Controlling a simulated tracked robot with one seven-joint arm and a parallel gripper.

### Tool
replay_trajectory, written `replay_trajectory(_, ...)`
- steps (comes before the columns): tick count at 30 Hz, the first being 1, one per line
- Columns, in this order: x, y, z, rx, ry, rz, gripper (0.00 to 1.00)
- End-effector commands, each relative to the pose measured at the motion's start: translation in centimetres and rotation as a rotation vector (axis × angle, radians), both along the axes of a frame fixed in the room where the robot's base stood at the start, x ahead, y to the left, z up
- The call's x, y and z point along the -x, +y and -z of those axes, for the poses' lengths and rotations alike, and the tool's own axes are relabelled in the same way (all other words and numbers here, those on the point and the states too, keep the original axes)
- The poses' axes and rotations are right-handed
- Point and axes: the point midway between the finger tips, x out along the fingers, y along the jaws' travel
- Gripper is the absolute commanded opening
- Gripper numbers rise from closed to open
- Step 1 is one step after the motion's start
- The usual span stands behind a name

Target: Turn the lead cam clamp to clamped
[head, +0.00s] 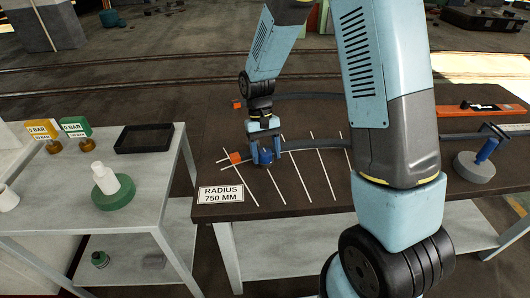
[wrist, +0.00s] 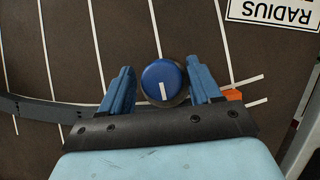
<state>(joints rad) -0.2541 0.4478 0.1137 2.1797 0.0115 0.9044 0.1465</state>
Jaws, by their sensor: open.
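A round blue knob with a white line on top (wrist: 163,78), which looks like the cam clamp, sits on the dark table beside the curved bar. In the wrist view the white line points toward my gripper's palm. My gripper (wrist: 161,70) is open, with one blue finger on each side of the knob; I see a gap on the left, and the right finger is very close. In the head view my gripper (head: 263,150) is low over the table at the bar's end, largely covering the knob. Whether the fingers touch it I cannot tell.
A curved dark bar (head: 316,143) runs across white lines, with an orange block (head: 236,157) at its end. A "RADIUS 750 MM" sign (head: 221,194) lies at the front edge. A blue-handled clamp (head: 486,151) stands on a grey disc at right. A side table (head: 150,222) stands left.

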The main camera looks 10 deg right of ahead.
Motion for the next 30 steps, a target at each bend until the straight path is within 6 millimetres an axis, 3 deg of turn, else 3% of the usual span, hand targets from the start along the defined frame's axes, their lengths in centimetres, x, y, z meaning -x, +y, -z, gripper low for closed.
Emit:
replay_trajectory(23, 0.1, 0.2, -0.1, -0.002, 0.002, -0.002, 0.69)
replay_trajectory(30, -1.0, 0.4, -2.5, -0.002, -0.003, -0.001, 0.69)
